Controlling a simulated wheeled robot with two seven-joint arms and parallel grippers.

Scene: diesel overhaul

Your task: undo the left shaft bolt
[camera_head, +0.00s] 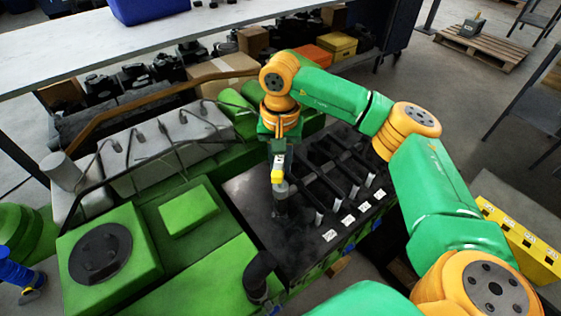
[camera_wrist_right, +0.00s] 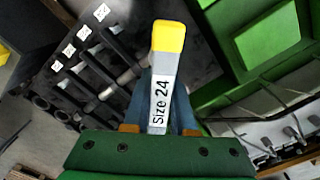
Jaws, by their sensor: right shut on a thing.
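My right gripper (camera_head: 279,160) points down over the black tool board and is shut on a tool marked Size 24. The tool's yellow end (camera_head: 277,177) shows below the gripper, with a dark part under it near the board. In the right wrist view the tool (camera_wrist_right: 165,80) has a yellow tip and a white "Size 24" label, and stands between the gripper's bluish fingers (camera_wrist_right: 163,95). The green engine (camera_head: 190,250) fills the left and middle of the head view. I cannot pick out the left shaft bolt. My left gripper is not in view.
The black tool board (camera_head: 250,200) holds several dark tools in a row with white labels (camera_head: 330,236). A black upright pipe (camera_head: 260,272) stands near its front. A dark round flange (camera_head: 100,253) sits on the engine's left block. A white bench (camera_head: 100,45) runs behind.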

